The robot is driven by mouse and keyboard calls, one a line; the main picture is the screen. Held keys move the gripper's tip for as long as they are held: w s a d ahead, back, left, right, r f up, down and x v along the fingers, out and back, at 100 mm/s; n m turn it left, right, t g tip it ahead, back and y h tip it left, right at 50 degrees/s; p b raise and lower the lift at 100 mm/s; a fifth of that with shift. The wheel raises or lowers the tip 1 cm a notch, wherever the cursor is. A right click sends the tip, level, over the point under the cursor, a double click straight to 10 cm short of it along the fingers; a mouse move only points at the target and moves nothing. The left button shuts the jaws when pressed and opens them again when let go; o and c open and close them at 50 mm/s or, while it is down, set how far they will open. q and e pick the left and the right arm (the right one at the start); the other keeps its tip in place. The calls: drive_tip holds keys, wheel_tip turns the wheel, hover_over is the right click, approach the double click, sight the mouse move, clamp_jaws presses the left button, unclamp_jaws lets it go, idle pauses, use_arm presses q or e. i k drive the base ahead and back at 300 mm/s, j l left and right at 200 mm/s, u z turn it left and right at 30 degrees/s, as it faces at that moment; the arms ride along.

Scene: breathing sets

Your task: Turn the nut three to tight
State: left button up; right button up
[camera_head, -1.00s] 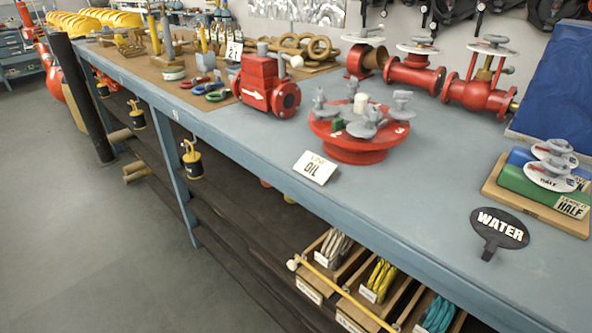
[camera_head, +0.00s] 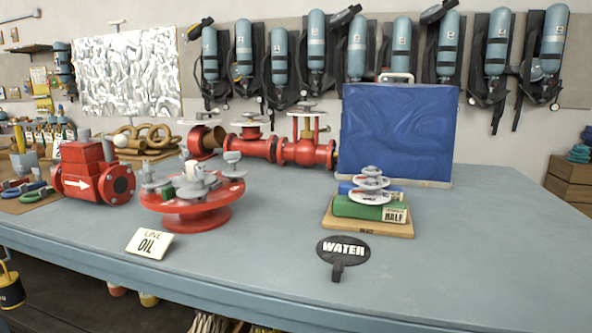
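A red round flange (camera_head: 194,217) stands on the blue-grey workbench, left of the middle in the head view. Several grey nuts or knobs with wing-like tops sit upright on it; one is at its left (camera_head: 148,175), one at its right (camera_head: 232,164). Others crowd its middle and partly hide each other. A small green piece sits among them. I cannot read any numbers on them, so I cannot tell which is nut three or how tight any is. Neither of my grippers is in view.
A "LINE OIL" card (camera_head: 149,243) and a black "WATER" paddle (camera_head: 343,252) lie in front. A red valve block (camera_head: 88,180) stands left, red pipe valves (camera_head: 275,148) behind. A wooden board (camera_head: 368,227) holds green and blue blocks. The bench's right side is clear.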

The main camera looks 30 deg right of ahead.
sight(232, 157)
drive_tip(key=k+z, duration=0.15)
drive_tip(key=z, duration=0.55)
